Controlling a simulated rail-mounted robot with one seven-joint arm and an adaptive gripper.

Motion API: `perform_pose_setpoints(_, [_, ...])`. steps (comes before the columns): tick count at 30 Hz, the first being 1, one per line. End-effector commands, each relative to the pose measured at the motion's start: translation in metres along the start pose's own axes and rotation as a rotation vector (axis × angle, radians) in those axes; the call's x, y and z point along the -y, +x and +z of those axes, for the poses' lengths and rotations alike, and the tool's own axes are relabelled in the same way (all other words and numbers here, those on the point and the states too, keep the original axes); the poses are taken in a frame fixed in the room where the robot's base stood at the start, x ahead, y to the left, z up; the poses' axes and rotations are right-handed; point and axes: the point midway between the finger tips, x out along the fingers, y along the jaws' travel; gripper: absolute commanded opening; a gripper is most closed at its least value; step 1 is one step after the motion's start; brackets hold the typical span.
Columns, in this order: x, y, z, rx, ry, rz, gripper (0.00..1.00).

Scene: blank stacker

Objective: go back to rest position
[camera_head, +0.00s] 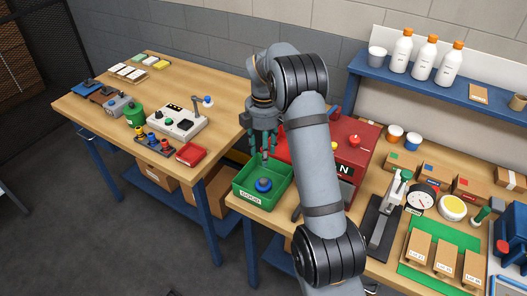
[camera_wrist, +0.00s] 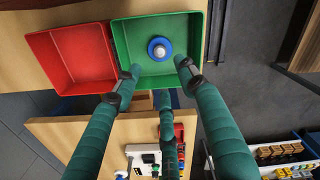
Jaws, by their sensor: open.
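My gripper (camera_head: 264,148) hangs pointing down just above the green bin (camera_head: 240,198) labelled GOOD at the front edge of the near bench. Its green fingers are spread with nothing between them. In the wrist view my gripper (camera_wrist: 156,72) also shows apart fingers reaching over the near side of the green bin (camera_wrist: 122,50). A round blue piece (camera_head: 264,184) with a pale knob rests inside the bin. It shows in the wrist view (camera_wrist: 159,49) too, clear of the fingers.
A red bin (camera_wrist: 70,58) adjoins the green bin. A red machine (camera_head: 353,150) stands right behind my arm.

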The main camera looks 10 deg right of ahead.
Motion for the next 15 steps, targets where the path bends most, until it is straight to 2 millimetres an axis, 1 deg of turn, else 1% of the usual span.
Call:
perform_pose_setpoints(8, [0.000, 0.002, 0.000, 0.000, 0.000, -0.001, 0.41])
perform_pose_setpoints(11, [0.000, 0.010, 0.000, 0.000, 0.000, -0.003, 0.41])
perform_pose_setpoints(14, [0.001, 0.023, 0.000, 0.001, -0.001, -0.006, 0.41])
perform_pose_setpoints(15, [0.001, 0.030, 0.000, 0.001, -0.001, -0.006, 0.41])
